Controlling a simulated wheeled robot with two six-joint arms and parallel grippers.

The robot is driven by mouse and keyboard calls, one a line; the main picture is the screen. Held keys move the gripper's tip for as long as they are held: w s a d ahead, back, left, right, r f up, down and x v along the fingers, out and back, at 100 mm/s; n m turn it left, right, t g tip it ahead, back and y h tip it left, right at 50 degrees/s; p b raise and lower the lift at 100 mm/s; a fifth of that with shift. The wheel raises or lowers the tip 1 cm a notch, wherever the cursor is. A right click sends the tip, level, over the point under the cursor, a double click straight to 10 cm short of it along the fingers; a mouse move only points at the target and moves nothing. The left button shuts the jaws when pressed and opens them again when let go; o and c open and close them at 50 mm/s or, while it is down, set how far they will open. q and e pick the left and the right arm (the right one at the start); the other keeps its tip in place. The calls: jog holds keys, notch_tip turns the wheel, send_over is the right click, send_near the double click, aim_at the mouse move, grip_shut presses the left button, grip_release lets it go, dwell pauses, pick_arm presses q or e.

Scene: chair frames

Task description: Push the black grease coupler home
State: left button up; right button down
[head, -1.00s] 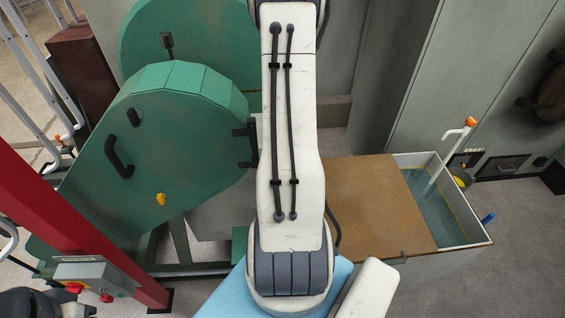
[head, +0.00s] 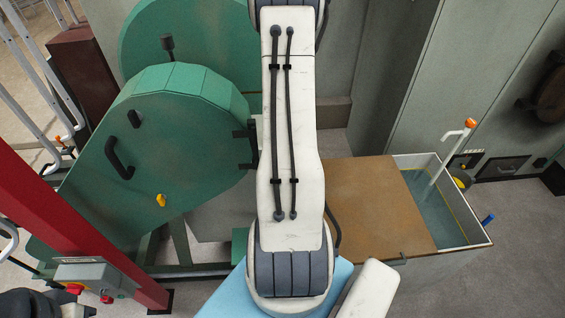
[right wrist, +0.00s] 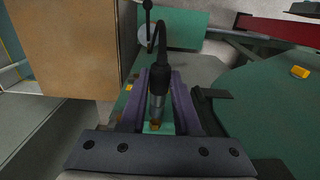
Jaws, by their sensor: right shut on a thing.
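The black grease coupler (right wrist: 161,84) shows in the right wrist view, with a black hose (right wrist: 161,36) curving away from its far end. Its metal nose (right wrist: 157,106) points toward the near side, at a small brass-coloured fitting (right wrist: 154,126) on a green surface. I cannot tell whether the nose is seated on the fitting. My right gripper (right wrist: 162,76) has its purple fingers on both sides of the coupler and is shut on it. In the head view my white arm hides this gripper and the coupler.
A green guard (head: 185,140) with a black handle stands left of my arm. A brown board (head: 370,205) partly covers a water-filled tank (head: 435,210) on the right. A red post (head: 60,225) with a switch box (head: 92,275) stands at lower left.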

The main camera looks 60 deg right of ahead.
jog(key=shift+w+d, duration=0.55)
jog(key=shift+d, duration=0.05)
dwell(0.3)
jog(key=c, duration=0.5)
grip_release()
jog(key=shift+c, duration=0.2)
notch_tip(320, 180, up, 11)
jog(key=b, duration=0.3)
jog(key=shift+f+b, duration=0.2)
jog(key=shift+b, duration=0.1)
